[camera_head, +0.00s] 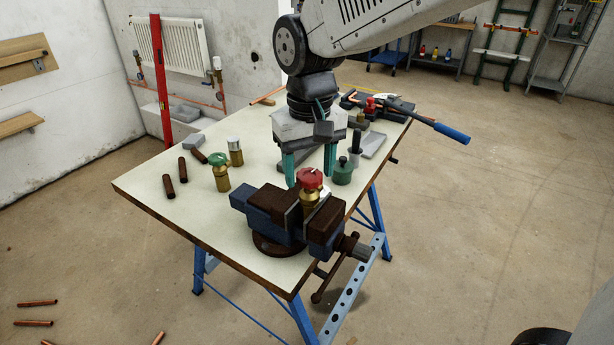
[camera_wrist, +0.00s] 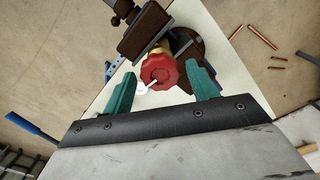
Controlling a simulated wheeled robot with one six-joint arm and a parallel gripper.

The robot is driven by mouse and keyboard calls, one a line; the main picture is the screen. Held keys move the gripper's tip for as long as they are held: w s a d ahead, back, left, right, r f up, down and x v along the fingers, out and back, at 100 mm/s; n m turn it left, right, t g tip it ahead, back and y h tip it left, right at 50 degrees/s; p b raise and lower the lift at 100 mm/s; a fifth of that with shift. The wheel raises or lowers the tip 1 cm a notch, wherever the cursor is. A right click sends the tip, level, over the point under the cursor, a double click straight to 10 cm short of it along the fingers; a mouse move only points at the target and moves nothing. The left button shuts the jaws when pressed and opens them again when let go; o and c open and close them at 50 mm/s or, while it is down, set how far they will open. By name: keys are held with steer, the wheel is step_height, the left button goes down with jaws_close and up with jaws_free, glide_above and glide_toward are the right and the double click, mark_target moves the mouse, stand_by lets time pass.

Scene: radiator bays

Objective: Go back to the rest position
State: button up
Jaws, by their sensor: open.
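My gripper (camera_head: 309,166) is open and empty, with its two green fingers pointing down above the workbench (camera_head: 225,225), behind the vise. The brass valve with a red cap (camera_head: 309,182) stands upright between the jaws of the blue and brown vise (camera_head: 277,207). In the wrist view, the red cap (camera_wrist: 160,70) shows ahead, between my two green fingers (camera_wrist: 162,92) and apart from them. A brass valve with a green cap (camera_head: 219,171) stands on the bench to the left of my gripper.
A green pot (camera_head: 343,172) stands close right of my fingers. Copper pipe pieces (camera_head: 169,186) and a silver-topped fitting (camera_head: 235,151) are on the left side. A blue-handled tool (camera_head: 450,132) overhangs the right edge. Open floor (camera_head: 500,220) lies to the right.

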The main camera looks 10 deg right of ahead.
step_height(320, 180, up, 7)
steer(key=shift+f, duration=0.2)
stand_by(0.4)
steer(key=s+d+f+m, duration=0.1)
steer(key=s+d+f, duration=0.1)
steer(key=s+d, duration=0.7)
steer(key=s+d+f+m+t, duration=0.1)
steer(key=s+d+f+m, duration=0.1)
steer(key=s+d, duration=0.8)
steer(key=shift+s+d+f+m, duration=0.25)
steer(key=shift+d+f+m, duration=0.05)
steer(key=shift+d, duration=0.45)
